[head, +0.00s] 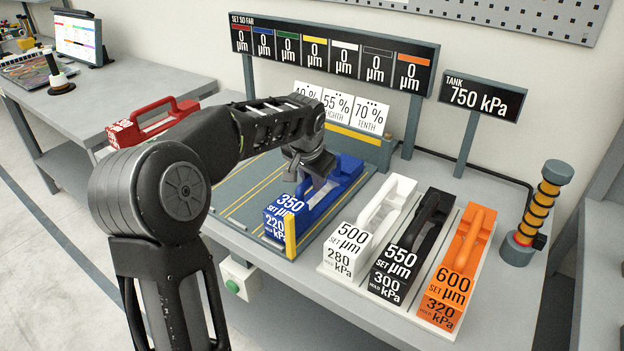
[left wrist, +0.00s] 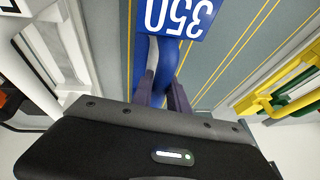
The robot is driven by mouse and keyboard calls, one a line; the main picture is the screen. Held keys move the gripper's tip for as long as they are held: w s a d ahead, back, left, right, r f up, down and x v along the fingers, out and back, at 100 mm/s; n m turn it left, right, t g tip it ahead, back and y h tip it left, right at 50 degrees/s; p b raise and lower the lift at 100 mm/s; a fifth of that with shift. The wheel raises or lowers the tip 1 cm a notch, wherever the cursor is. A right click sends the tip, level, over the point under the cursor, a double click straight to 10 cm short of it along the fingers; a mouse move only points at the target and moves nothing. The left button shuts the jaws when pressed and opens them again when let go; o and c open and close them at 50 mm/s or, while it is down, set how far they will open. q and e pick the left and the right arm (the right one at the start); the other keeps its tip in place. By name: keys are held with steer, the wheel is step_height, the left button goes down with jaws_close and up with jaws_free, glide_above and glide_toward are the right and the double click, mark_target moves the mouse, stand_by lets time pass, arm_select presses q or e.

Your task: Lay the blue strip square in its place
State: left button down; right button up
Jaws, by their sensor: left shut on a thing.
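The blue strip (head: 316,199), marked 350 µm and 220 kPa, is at the right side of the grey bed with yellow lines (head: 245,190). Its numbered end is beside a yellow post (head: 290,238). My left gripper (head: 312,172) is shut on the blue strip's handle. In the left wrist view the fingers (left wrist: 164,92) lie on either side of the blue handle (left wrist: 163,62). The strip runs roughly along the yellow lines. I cannot tell whether it rests fully on the bed. My right gripper is out of view.
White (head: 370,232), black (head: 411,245) and orange (head: 459,265) strips stand in a rack to the right. A red strip (head: 150,122) is at the left. In the left wrist view, yellow (left wrist: 275,97) and green pieces show. A striped signal post (head: 537,212) stands far right.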

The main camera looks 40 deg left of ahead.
arm_select(q)
steer(key=shift+f, duration=0.1)
steer(key=c, duration=1.5)
jaws_free()
steer(key=o, duration=0.3)
steer(key=v, duration=0.8)
steer(key=shift+f, duration=0.1)
